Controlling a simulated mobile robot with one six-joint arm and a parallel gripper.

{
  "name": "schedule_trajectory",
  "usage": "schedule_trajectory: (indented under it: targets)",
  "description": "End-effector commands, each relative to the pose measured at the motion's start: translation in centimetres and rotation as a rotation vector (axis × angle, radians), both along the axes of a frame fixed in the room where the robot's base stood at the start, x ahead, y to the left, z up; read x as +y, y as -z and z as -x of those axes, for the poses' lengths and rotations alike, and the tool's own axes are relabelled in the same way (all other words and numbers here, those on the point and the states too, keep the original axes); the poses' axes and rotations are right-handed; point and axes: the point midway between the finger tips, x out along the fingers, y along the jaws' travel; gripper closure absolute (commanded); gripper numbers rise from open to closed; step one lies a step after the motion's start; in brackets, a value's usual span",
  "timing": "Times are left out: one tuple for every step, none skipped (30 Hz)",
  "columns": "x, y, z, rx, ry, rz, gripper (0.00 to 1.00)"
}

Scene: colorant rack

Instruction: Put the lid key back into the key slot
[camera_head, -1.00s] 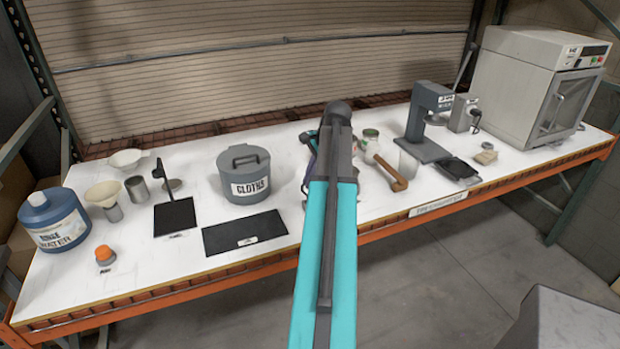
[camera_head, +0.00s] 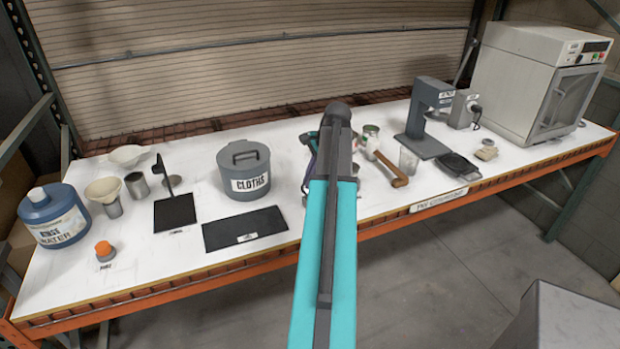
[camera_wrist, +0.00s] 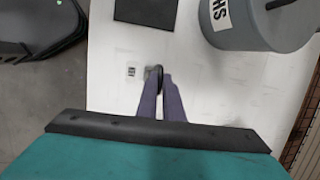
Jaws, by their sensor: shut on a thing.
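My gripper (camera_wrist: 162,88) shows in the wrist view, its two purple fingers shut on a small dark, rounded piece, which I take to be the lid key (camera_wrist: 154,76). The key is above or at the white bench top; I cannot tell if it touches. Just left of it is a small printed label (camera_wrist: 131,71) on the bench. The key slot cannot be made out; the key and fingers may cover it. In the head view my arm hides most of the gripper and the key.
The grey cloths bin (camera_head: 245,172) and a black mat (camera_head: 245,229) are left of my arm. A mallet (camera_head: 392,170), a glass beaker (camera_head: 408,161) and a grey stand (camera_head: 430,115) are to the right. The bench front edge is close to my arm.

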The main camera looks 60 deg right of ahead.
Motion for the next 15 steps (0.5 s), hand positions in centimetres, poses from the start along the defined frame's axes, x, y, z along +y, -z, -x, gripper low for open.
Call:
schedule_trajectory:
  targets:
    - [0.01, 0.11, 0.00, 0.000, 0.000, 0.000, 1.00]
    - [0.00, 0.16, 0.01, 0.000, 0.000, 0.000, 1.00]
    - [0.00, 0.22, 0.00, 0.000, 0.000, 0.000, 1.00]
    - [0.00, 0.28, 0.00, 0.000, 0.000, 0.000, 1.00]
    - [0.00, 0.32, 0.00, 0.000, 0.000, 0.000, 1.00]
    - [0.00, 0.38, 0.01, 0.000, 0.000, 0.000, 1.00]
    - [-0.01, 0.42, 0.00, 0.000, 0.000, 0.000, 1.00]
    - [-0.02, 0.40, 0.00, -0.001, 0.000, 0.001, 1.00]
    - [-0.01, 0.38, 0.00, -0.001, 0.000, 0.001, 1.00]
    - [-0.02, 0.38, -0.01, -0.001, 0.000, 0.001, 1.00]
    - [-0.02, 0.37, 0.00, -0.001, 0.000, 0.001, 1.00]
    - [-0.01, 0.37, 0.01, -0.001, 0.000, 0.001, 0.92]
    - [-0.01, 0.37, 0.01, -0.001, 0.000, 0.001, 0.86]
    - [-0.01, 0.37, 0.01, -0.001, 0.000, 0.001, 0.81]
    - [-0.01, 0.37, 0.01, -0.001, 0.000, 0.001, 0.75]
